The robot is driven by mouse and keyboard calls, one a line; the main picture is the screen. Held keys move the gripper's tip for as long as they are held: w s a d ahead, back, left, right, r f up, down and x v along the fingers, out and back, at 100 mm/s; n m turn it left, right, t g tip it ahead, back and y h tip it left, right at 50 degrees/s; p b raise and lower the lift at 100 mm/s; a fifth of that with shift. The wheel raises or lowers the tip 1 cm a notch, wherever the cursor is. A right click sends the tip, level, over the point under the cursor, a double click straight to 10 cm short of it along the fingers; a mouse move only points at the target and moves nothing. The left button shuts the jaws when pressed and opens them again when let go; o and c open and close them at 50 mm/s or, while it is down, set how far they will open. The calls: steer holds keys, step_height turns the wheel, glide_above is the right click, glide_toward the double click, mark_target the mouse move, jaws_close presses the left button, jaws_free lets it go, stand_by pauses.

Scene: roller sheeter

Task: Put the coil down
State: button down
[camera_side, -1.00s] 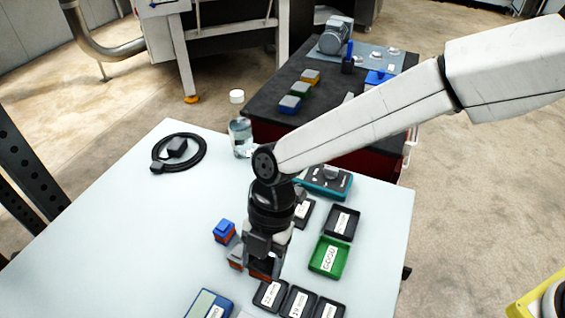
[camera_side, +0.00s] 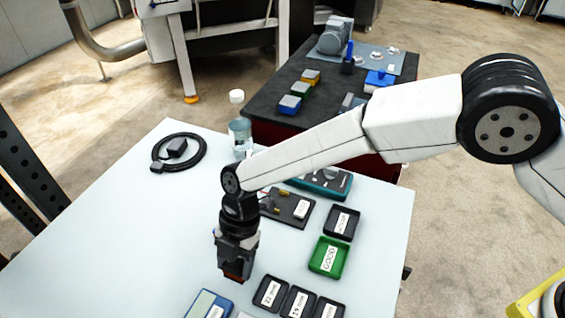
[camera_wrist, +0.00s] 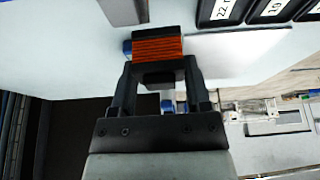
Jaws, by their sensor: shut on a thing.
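The coil (camera_wrist: 157,48) shows in the wrist view as orange-red windings between dark end flanges, with a little blue at its left side. My gripper (camera_wrist: 158,75) is shut on it, with a finger at each side. In the side view my gripper (camera_side: 236,262) points down over the white table, left of the black labelled trays. The coil's red part (camera_side: 233,275) shows just below the fingers. I cannot tell whether its underside touches the table.
Black labelled trays (camera_side: 269,292) stand right of the gripper, with a green tray (camera_side: 328,257) and another black tray (camera_side: 342,222) behind. A black board (camera_side: 288,207) and teal device (camera_side: 325,183) lie farther back. The table's left part is clear except a black cable (camera_side: 180,151).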

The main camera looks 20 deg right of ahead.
mark_target(235, 272)
steer(key=shift+w+a+f, duration=0.15)
steer(key=shift+a+f, duration=0.05)
steer(key=shift+f, duration=1.65)
steer(key=shift+f, duration=0.15)
steer(key=shift+c, duration=0.3)
jaws_free()
steer(key=v, duration=1.2)
steer(key=shift+d, duration=0.1)
